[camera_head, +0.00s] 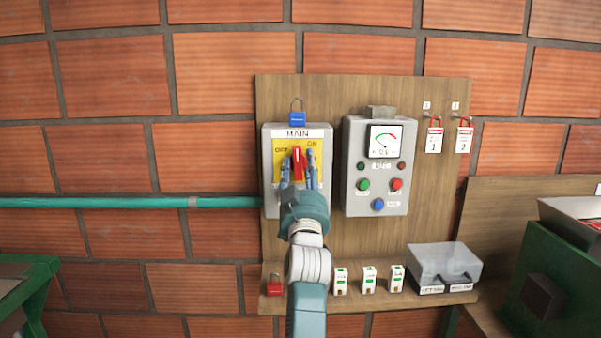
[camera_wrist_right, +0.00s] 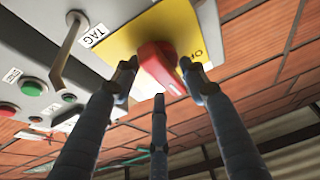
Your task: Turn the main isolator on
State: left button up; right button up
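The main isolator (camera_head: 269,194) is a grey box labelled MAIN with a yellow plate, OFF at its left and ON at its upper right. Its red handle (camera_head: 298,163) stands about upright, between the two marks. My right gripper (camera_head: 298,168) is in front of the plate, fingers spread on both sides of the handle. In the right wrist view the red handle (camera_wrist_right: 158,67) lies between two fingertips, with a third finger below; small gaps seem to show, though contact is hard to judge. My left gripper is not in view.
A grey control box (camera_head: 350,190) with gauge and buttons is close at right. Lockout tags (camera_head: 434,140) hang further right.

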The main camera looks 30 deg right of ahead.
jog(key=shift+w+a, duration=0.1)
jog(key=shift+w, duration=0.05)
jog(key=shift+f, duration=0.15)
jog(key=r, duration=0.9)
jog(key=shift+w+a+r, duration=0.15)
jog(key=shift+a+r, duration=0.1)
jog(key=shift+a, duration=0.05)
jog(key=shift+d+r, duration=0.25)
jog(key=shift+r, duration=0.05)
